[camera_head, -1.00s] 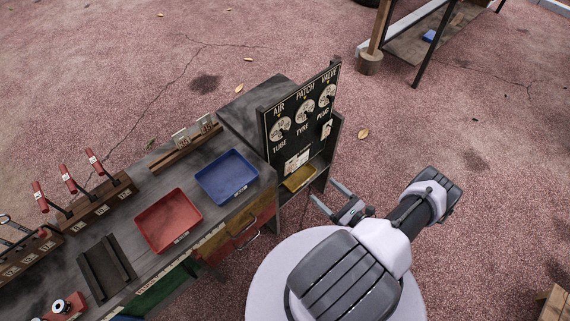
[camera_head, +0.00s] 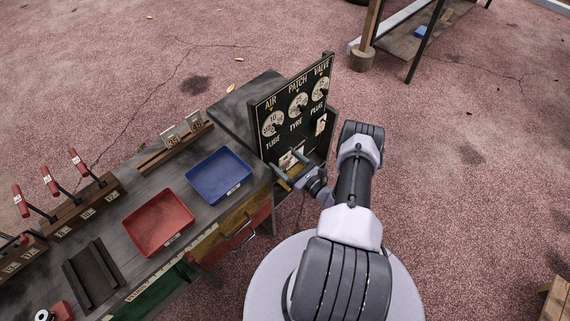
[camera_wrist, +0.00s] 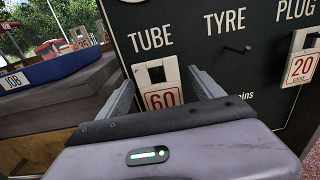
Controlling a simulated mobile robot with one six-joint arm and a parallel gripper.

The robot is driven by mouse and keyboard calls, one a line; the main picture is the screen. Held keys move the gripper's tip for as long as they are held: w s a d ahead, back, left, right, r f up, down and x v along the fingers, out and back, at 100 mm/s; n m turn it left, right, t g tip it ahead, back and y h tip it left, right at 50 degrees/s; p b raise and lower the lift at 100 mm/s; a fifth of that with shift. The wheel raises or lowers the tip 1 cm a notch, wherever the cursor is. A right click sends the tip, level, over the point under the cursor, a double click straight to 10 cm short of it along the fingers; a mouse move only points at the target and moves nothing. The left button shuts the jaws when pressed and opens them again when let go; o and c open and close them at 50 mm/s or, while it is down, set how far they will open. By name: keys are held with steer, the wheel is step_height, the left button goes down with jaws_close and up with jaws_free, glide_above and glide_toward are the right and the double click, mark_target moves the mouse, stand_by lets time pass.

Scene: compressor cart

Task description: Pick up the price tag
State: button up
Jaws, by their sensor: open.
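A white price tag reading 60 (camera_wrist: 161,97) hangs on the black board (camera_wrist: 240,75) below the word TUBE in the wrist view. It has a dark hole in its upper part. My gripper (camera_wrist: 160,78) is open, with one finger on each side of the tag and the tag's lower edge hidden by the gripper body. I cannot tell whether the fingers touch it. In the head view my gripper (camera_head: 289,164) is at the lower front of the board (camera_head: 294,105). A second tag reading 20 (camera_wrist: 302,58) hangs below PLUG; it also shows in the head view (camera_head: 321,124).
A blue tray (camera_head: 219,174) and a red tray (camera_head: 158,222) sit on the bench left of the board. Two more tags (camera_head: 183,131) stand in a wooden rack behind them. Red-handled levers (camera_head: 50,181) stand farther left. A metal peg (camera_wrist: 237,49) sticks out below TYRE.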

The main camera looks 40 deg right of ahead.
steer(key=c, duration=1.5)
step_height(320, 180, up, 8)
steer(key=s+f+p, duration=0.1)
steer(key=p, duration=0.3)
steer(key=shift+c, duration=0.2)
steer(key=s+d+p, duration=0.1)
steer(key=s+p, duration=0.2)
steer(key=s, duration=1.6)
steer(key=shift+d, duration=0.3)
